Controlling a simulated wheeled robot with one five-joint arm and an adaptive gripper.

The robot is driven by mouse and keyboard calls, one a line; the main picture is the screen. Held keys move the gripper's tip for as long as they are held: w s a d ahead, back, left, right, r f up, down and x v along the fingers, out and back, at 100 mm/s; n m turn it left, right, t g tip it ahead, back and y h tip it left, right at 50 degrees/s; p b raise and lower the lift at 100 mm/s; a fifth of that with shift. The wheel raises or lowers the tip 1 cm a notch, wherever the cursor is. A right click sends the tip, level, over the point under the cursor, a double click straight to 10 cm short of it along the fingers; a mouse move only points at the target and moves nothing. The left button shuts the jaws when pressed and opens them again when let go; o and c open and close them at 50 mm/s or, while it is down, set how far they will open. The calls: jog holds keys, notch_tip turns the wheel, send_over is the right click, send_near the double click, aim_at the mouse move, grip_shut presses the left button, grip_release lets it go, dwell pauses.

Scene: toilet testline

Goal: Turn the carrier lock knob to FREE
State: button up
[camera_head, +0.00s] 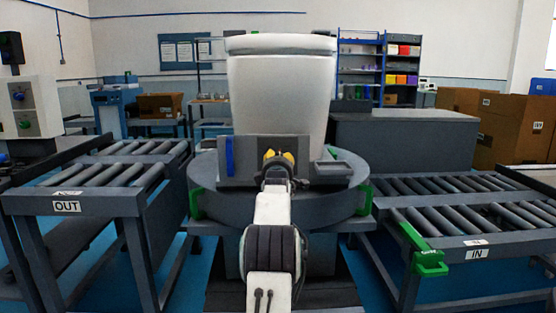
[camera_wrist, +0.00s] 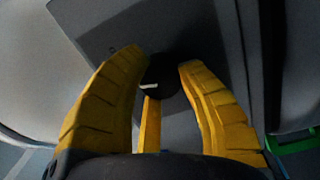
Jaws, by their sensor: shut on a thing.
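My gripper (camera_head: 279,158) has yellow fingers and reaches the dark grey panel (camera_head: 240,172) on the front of the round carrier. In the wrist view my gripper (camera_wrist: 163,72) has its two fingers on either side of a dark round knob (camera_wrist: 165,84), shut on it. A small white mark shows on the knob's left side. A narrow yellow bar (camera_wrist: 150,124) stands below the knob between the fingers. I cannot tell if it is part of the knob. In the head view my gripper hides the knob. No FREE label can be read.
A white toilet (camera_head: 280,90) stands on the round grey carrier (camera_head: 325,204). A blue bar (camera_head: 229,155) and a small dark tray (camera_head: 334,168) are on the panel. The OUT conveyor (camera_head: 75,203) is left, the IN conveyor (camera_head: 450,243) right. Green brackets (camera_head: 430,263) stick out there.

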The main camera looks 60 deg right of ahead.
jog(key=shift+f+n, duration=0.1)
jog(key=shift+n, duration=0.9)
jog(key=o, duration=1.2)
jog(key=shift+v, duration=5.95)
